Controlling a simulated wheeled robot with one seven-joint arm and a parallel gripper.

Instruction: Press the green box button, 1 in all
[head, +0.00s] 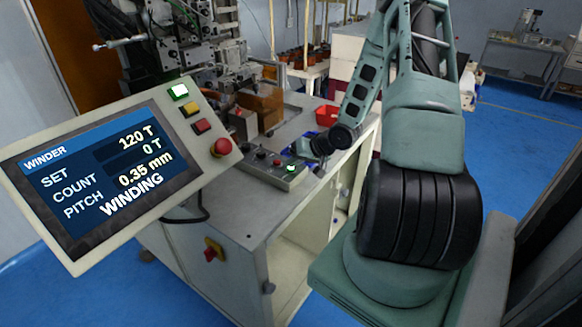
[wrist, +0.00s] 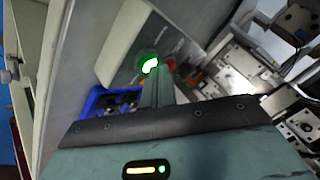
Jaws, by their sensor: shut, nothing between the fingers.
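The green box button (head: 291,168) is lit on the small grey control box (head: 262,172) at the bench's front edge, beside a red button (head: 277,162). In the wrist view the green button (wrist: 150,64) glows with a white-green centre just beyond my fingertips. My gripper (wrist: 154,78) is shut and empty, its fingers pointing at the button and overlapping its lower edge. I cannot tell whether they touch it. In the head view my gripper (head: 298,147) is right at the box, its tips hard to make out. The display (head: 100,165) reads WINDING, count 0 T, set 120 T.
The winding machine (head: 190,50) stands behind the box on the bench. A red bin (head: 326,115) and a blue bin (wrist: 97,105) are close to my gripper.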

